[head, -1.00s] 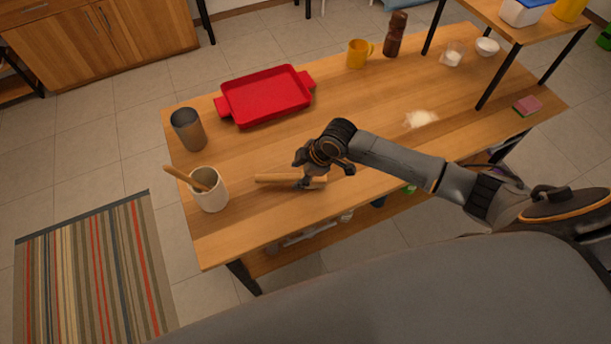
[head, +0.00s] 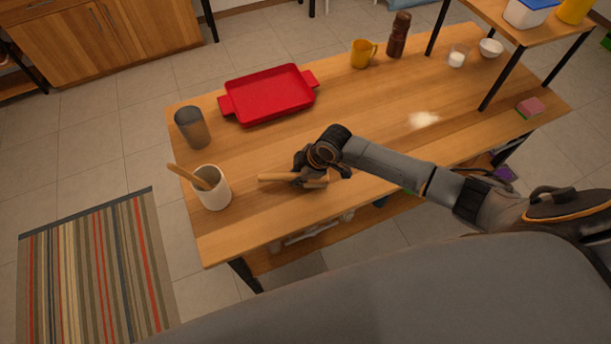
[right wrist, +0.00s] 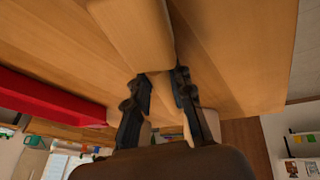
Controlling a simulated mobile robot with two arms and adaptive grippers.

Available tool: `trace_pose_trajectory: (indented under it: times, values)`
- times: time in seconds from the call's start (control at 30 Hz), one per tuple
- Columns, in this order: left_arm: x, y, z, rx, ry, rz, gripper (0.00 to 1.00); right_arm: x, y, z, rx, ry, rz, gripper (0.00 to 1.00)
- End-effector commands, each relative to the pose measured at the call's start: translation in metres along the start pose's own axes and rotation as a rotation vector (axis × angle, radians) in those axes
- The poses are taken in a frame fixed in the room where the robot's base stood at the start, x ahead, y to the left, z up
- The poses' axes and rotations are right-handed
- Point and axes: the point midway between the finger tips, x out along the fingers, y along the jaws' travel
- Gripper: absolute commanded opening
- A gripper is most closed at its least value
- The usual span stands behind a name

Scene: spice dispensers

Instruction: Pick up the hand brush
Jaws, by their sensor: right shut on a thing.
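The hand brush (head: 276,178) has a pale wooden body and lies along the front part of the wooden table. Its bristles are not visible to me. My right gripper (head: 309,182) is over the brush's right part and shut on it. In the right wrist view, the wooden brush (right wrist: 132,30) runs from the top edge down between the two dark fingers of the right gripper (right wrist: 162,82). I cannot tell whether the brush still touches the table. My left gripper is not in view.
A white crock (head: 213,190) with a wooden utensil and a grey metal cup (head: 192,127) stand left of the brush. A red tray (head: 268,94) lies behind it. White powder (head: 423,119) is spilled to the right. A raised shelf (head: 490,25) stands at the back right.

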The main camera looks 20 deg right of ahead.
Motion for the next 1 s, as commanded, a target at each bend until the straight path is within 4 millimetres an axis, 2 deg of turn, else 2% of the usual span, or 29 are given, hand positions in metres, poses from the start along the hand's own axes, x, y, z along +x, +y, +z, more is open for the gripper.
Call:
trace_pose_trajectory:
  times: [0.23,0.37,0.43,0.73,1.0]
  values:
    - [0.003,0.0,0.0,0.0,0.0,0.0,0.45,-0.004,0.002,-0.002,0.0,0.002,0.002,0.0]
    - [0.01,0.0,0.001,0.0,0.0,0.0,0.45,-0.015,0.004,-0.007,-0.003,0.003,0.004,0.0]
    - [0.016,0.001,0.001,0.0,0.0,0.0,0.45,-0.026,0.008,-0.011,-0.004,0.004,0.005,0.0]
    - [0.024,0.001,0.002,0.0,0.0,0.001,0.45,-0.104,-0.019,-0.002,-0.006,-0.002,0.003,0.0]
    - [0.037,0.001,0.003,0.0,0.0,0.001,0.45,-0.149,-0.056,0.024,-0.002,-0.004,0.001,0.0]
